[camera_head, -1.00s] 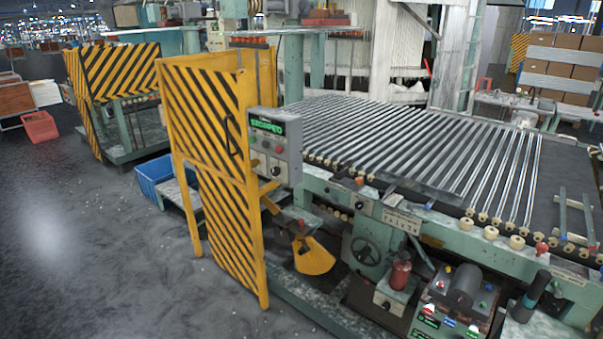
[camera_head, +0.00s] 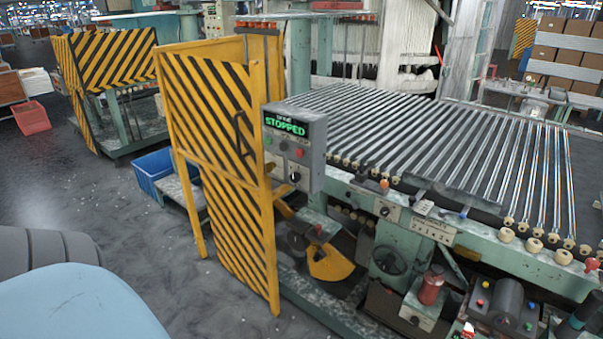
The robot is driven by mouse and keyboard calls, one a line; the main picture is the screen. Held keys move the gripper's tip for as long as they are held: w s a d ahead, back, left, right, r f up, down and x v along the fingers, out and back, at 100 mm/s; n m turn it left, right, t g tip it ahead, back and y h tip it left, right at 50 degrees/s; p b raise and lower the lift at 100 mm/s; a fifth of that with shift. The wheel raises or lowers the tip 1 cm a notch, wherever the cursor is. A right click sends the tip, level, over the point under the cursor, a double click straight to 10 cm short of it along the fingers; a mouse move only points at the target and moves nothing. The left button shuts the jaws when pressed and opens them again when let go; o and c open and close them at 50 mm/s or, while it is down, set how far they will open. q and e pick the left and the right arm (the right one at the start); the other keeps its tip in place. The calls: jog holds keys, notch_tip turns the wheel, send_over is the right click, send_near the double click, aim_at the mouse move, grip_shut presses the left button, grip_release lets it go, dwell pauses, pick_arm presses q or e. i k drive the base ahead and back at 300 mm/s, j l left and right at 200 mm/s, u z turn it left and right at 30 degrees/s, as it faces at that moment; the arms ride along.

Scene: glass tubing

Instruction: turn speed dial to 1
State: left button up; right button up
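A grey control box (camera_head: 312,150) stands beside the striped yellow guard, its green display (camera_head: 287,124) reading "STOPPED". A dark knob (camera_head: 295,177) sits low on its front, below small red and green buttons. It looks like a dial, but its label and setting are too small to read. Another small round knob (camera_head: 385,211) is on the green machine frame to the right; I cannot tell which is the speed dial. A pale blue and grey part of my own arm shows at the bottom left. Neither of my grippers is in view.
The yellow-and-black striped guard (camera_head: 217,165) stands left of the control box. The roller table (camera_head: 440,145) extends to the right. A yellow part (camera_head: 331,264) and handwheel (camera_head: 388,262) sit below. A blue crate (camera_head: 155,170) is behind the guard. Grey floor at the left is open.

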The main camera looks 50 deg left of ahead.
aim_at(295, 177)
jog(key=j+z, duration=0.35)
jog(key=j, duration=4)
